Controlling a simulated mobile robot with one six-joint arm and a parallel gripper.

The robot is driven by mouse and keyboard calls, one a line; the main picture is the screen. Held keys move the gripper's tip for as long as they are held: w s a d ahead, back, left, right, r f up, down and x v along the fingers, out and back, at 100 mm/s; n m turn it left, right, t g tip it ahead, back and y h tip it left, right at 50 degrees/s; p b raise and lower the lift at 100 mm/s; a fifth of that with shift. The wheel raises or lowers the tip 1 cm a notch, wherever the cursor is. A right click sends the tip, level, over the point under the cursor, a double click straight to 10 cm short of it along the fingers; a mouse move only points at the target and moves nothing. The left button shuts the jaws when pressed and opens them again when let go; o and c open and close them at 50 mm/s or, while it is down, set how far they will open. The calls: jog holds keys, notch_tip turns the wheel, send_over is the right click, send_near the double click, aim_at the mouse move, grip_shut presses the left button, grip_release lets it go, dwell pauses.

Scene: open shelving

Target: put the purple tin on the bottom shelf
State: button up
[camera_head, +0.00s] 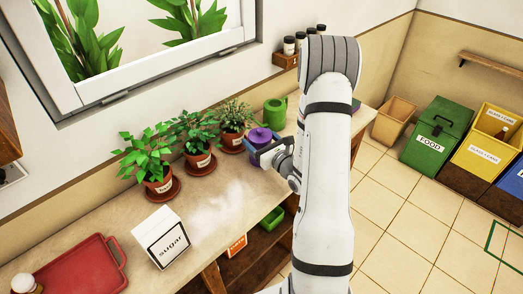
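The purple tin (261,134) stands upright on the worktop near the wall, between the potted plants and a green watering can. My gripper (262,149) is at the tin's near side, overlapping its lower part in the picture. I cannot tell whether the fingers are open around the tin or shut on it. The lower shelf (245,262) shows in part under the worktop. A green container (272,218) and an orange box (237,244) are down there. The rest of the shelf is hidden by the worktop and my arm.
Potted plants (157,177) on saucers stand left of the tin. The green watering can (275,110) is close on its right. A sugar box (161,238) and a red tray (78,270) are at the front left. Bins (438,135) stand on the floor at right.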

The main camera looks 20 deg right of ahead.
jog(key=c, duration=0.7)
jog(key=shift+r, duration=0.1)
